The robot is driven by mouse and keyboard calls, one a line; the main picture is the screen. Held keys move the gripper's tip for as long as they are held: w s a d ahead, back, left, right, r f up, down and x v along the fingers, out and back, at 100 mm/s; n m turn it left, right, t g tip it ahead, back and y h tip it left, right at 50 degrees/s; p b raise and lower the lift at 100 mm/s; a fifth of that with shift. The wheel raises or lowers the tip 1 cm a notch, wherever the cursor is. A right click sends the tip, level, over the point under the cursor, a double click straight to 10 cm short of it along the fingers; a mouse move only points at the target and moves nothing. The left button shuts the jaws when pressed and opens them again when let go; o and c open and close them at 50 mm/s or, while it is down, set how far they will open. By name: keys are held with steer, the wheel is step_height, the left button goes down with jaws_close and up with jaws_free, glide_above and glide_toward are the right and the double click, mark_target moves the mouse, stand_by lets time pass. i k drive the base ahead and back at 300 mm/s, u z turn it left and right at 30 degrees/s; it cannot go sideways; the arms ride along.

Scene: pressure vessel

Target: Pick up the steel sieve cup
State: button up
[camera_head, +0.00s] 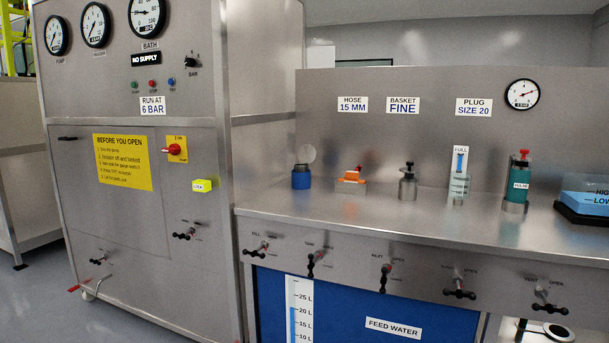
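I cannot pick out a steel sieve cup for certain in the head view. A small blue cylindrical fitting (301,180) stands at the left of the steel bench, with a round pale disc upright above it. A small steel fitting with a dark knob on top (408,185) stands further right on the bench, below the "BASKET FINE" label (403,106). Whether a sieve cup is inside either is hidden. My gripper is not in view.
The bench top (440,212) is clear along its front. An orange-topped fitting (351,183), a glass marked FULL (459,187), a green bottle (518,182) and a blue-topped tray (585,197) stand on it. Valve handles stick out below. A tall steel cabinet (135,220) stands left.

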mark_target(301, 171)
steer(key=u, duration=0.05)
steer(key=i, duration=0.95)
